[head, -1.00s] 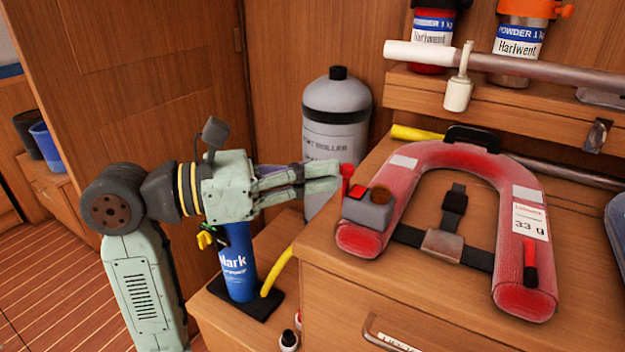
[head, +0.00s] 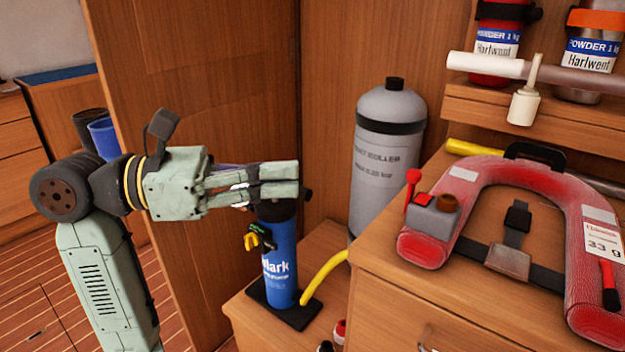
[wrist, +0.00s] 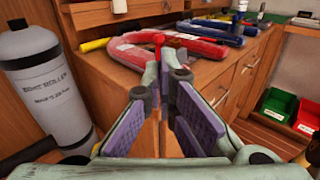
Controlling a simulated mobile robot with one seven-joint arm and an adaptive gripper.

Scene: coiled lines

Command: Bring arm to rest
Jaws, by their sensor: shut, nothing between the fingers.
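My gripper (head: 297,180) is pale green and shut, with nothing between its fingers. In the head view it points right, in front of the wooden panel and over the top of a blue cylinder (head: 280,262). I cannot tell whether it is clear of the cylinder's top. In the wrist view my gripper (wrist: 165,65) shows its purple pads close together at the tips, pointing towards the wooden cabinet (wrist: 200,75). My arm is bent at the elbow on the left of the head view.
A grey cylinder (head: 388,150) stands right of my gripper. A red horseshoe-shaped float (head: 430,245) lies on the cabinet top. A yellow hose (head: 325,277) curves beside the blue cylinder. Green (wrist: 278,105) and red (wrist: 308,118) bins sit at the wrist view's right. Floor shows at left.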

